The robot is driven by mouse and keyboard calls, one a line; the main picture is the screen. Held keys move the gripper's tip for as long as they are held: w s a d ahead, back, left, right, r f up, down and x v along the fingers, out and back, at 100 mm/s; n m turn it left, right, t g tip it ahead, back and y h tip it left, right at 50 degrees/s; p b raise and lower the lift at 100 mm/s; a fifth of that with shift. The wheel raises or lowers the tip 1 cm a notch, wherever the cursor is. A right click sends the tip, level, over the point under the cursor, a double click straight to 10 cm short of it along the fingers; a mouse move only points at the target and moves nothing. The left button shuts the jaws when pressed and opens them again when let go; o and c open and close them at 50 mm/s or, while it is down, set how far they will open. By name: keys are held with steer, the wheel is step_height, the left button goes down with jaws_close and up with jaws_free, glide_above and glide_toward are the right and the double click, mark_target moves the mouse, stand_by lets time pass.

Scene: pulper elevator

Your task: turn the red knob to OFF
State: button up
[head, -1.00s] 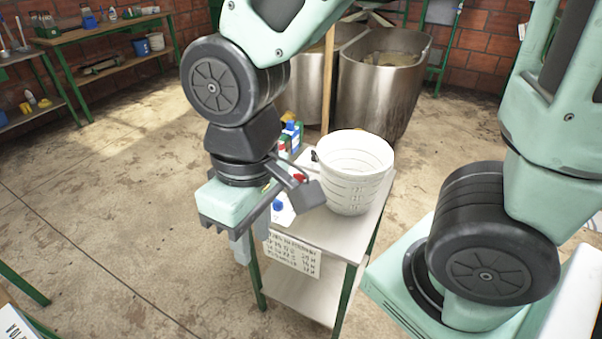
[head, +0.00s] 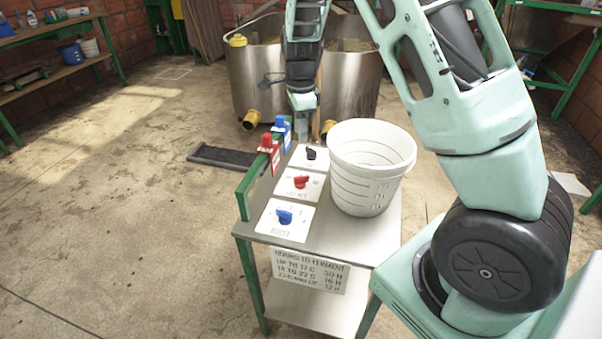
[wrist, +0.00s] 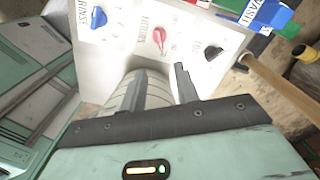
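The red knob (head: 301,182) sits on the middle white plate of three in a row on the metal cart's top. It also shows at the top of the wrist view (wrist: 159,38), beyond the fingertips. The lettering around it is too small to read surely. A blue knob (head: 284,217) is on the plate nearer me and a black knob (head: 310,154) on the farther one. My gripper (wrist: 162,72) has its two fingers apart with nothing held between them; it is clear of the red knob. In the head view its end (head: 302,102) is beyond the plates.
A white bucket (head: 371,150) stands on the cart (head: 385,222), right of the plates. Steel tanks (head: 255,85) stand behind. Open floor lies to the left.

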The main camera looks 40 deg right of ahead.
mark_target(301, 180)
step_height(301, 180, down, 15)
steer(key=shift+a+f, duration=0.1)
steer(key=shift+f, duration=0.05)
stand_by(0.4)
jaws_close()
